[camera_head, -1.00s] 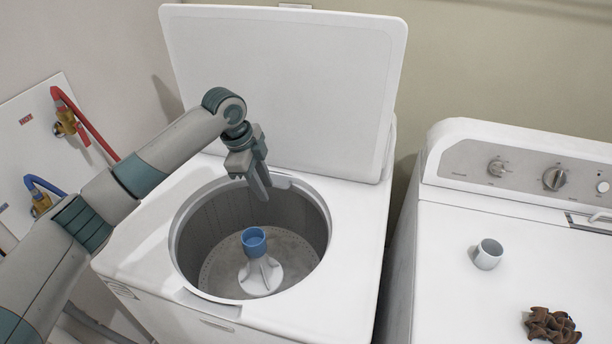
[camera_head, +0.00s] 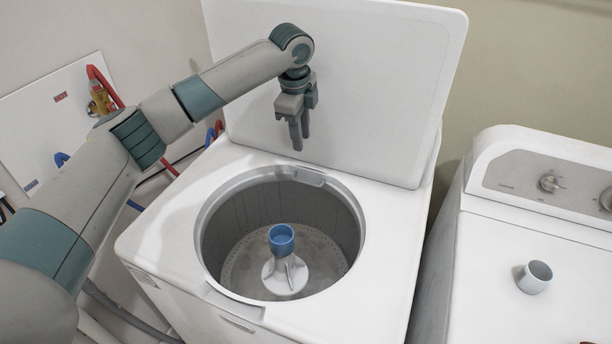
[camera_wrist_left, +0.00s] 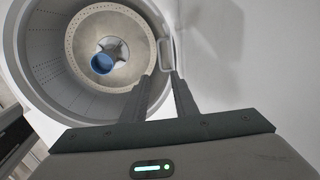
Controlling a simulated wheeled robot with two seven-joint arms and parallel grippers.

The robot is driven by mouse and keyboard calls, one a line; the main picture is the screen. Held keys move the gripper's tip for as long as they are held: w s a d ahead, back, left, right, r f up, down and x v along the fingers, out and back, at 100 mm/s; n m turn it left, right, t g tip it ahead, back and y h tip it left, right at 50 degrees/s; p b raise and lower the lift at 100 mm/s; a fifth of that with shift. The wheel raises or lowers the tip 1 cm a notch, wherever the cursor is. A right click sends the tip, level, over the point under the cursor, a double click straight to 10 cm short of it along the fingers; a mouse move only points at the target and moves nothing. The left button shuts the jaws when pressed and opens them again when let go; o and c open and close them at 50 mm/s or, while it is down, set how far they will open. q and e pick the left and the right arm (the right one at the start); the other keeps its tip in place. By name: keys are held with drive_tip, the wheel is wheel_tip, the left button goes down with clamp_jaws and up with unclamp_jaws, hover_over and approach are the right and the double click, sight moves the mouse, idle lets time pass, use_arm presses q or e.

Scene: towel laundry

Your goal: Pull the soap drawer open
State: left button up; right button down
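My left gripper (camera_head: 298,143) points down above the back rim of the washer's tub, in front of the raised lid. Its two fingers are apart, with a gap between the tips in the left wrist view (camera_wrist_left: 163,78), and they hold nothing. A small white handle-like piece (camera_head: 308,177) sits at the tub's back rim, below the gripper and not touched; it also shows in the left wrist view (camera_wrist_left: 165,53). I cannot tell for sure whether this is the soap drawer. My right gripper is not in view.
The open washer tub (camera_head: 222,240) holds a blue-topped agitator (camera_head: 282,238). The raised white lid (camera_head: 380,90) stands behind. Hoses and taps are on the left wall.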

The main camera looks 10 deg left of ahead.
use_arm(q)
wheel_tip(320, 180, down, 16)
drive_tip(key=w+p, duration=0.3)
drive_tip(key=p, duration=0.1)
drive_tip(key=shift+d+f, duration=0.25)
clamp_jaws()
idle(1.4)
